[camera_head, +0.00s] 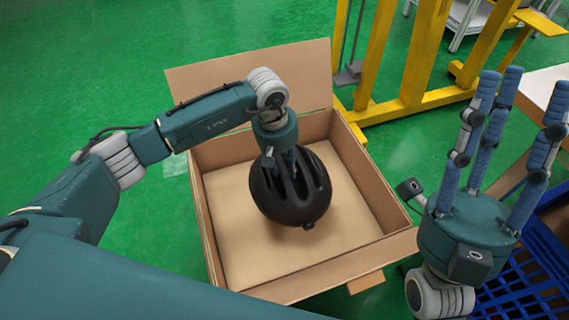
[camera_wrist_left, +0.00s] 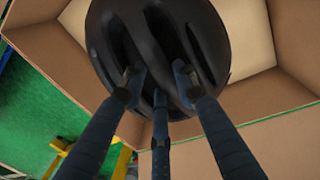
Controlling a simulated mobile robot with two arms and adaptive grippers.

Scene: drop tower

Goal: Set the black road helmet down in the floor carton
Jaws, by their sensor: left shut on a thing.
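The black road helmet (camera_head: 290,190) is held by my left gripper (camera_head: 286,160), whose fingers are shut on its vented shell. The helmet hangs within the outline of the open floor carton (camera_head: 360,259) in the head view; I cannot tell exactly how far it is above the carton's bottom. The helmet also shows in the left wrist view (camera_wrist_left: 165,40), with the three fingers (camera_wrist_left: 160,85) on its vents and carton walls around it. My right gripper (camera_head: 505,130) is at the right, fingers spread upward, open and empty, outside the carton.
The carton's flaps are folded out, with a tall one (camera_head: 250,75) at the back. A yellow steel frame (camera_head: 410,90) stands behind it. A blue plastic pallet or crate (camera_head: 520,285) and a table edge (camera_head: 545,85) are at the right. Green floor at the left is clear.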

